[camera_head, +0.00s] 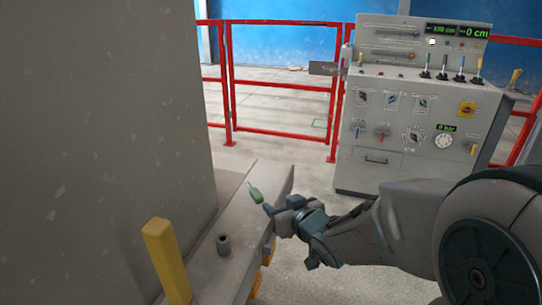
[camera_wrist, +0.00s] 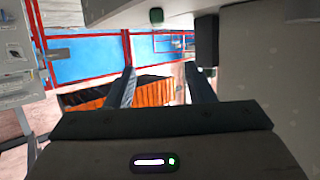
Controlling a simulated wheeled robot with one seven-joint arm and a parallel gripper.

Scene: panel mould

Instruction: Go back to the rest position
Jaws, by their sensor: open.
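My gripper (camera_head: 270,208) is at the end of my arm, which reaches in from the right in the head view. It is beside the edge of the grey mould ledge (camera_head: 205,262), close to a small green handle (camera_head: 256,195) with a thin pale stem. In the wrist view, my gripper's two fingers (camera_wrist: 159,68) stand wide apart with nothing between them. The green piece also shows at the top of the wrist view (camera_wrist: 156,16), beyond the fingertips. Whether the gripper touches the handle cannot be told from the head view.
A large grey panel (camera_head: 100,120) fills the left. A control cabinet (camera_head: 400,130) stands at the back right, before red railings (camera_head: 280,85). Open floor lies between. An orange ribbed container (camera_wrist: 155,92) shows in the wrist view.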

